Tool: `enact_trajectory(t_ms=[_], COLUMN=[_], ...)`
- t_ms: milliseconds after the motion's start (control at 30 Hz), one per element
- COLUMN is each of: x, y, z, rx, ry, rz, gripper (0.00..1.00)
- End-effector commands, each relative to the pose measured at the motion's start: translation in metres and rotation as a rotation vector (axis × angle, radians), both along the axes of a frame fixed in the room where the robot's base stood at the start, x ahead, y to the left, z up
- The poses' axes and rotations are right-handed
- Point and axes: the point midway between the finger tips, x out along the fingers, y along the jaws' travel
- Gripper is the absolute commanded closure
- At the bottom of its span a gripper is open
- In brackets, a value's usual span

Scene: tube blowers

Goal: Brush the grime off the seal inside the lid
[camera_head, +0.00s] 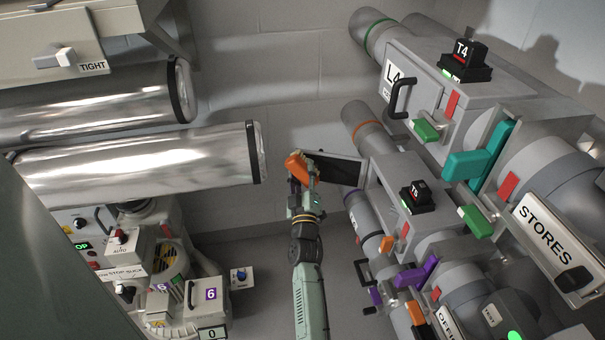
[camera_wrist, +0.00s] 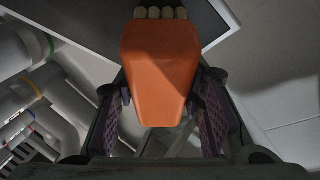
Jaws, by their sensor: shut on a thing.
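My gripper (camera_head: 304,187) is shut on an orange-handled brush (camera_head: 297,166). In the wrist view the orange handle (camera_wrist: 160,70) fills the space between my fingers (camera_wrist: 165,110). Its pale bristle tufts (camera_wrist: 160,13) point away from me at the top edge. The open lid (camera_head: 340,170) is a dark panel with a light rim, beside the T5 housing (camera_head: 397,190). The lid's dark inner face (camera_wrist: 90,22) lies behind the bristles in the wrist view. I cannot tell whether the bristles touch it. Neither the seal nor any grime can be made out clearly.
Grey pipes and housings with a teal lever (camera_head: 480,160) and a STORES sign (camera_head: 544,234) crowd the right. Two shiny tubes (camera_head: 140,165) reach in from the left. A control unit (camera_head: 175,290) stands low left.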

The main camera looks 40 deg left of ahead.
Motion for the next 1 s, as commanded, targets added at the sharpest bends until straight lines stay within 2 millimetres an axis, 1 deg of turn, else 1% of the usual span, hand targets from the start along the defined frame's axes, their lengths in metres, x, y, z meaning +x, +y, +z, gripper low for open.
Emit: enact_trajectory(t_ms=[133, 400, 700, 1000], x=[0.001, 0.008, 0.013, 0.017], y=[-0.003, -0.02, -0.033, -0.037], z=[-0.002, -0.004, -0.003, 0.0], rx=[0.001, 0.001, 0.002, 0.001], ry=[-0.002, -0.003, -0.003, -0.002], rz=[-0.001, -0.003, -0.001, -0.001], gripper=[0.98, 0.98, 0.98, 0.98])
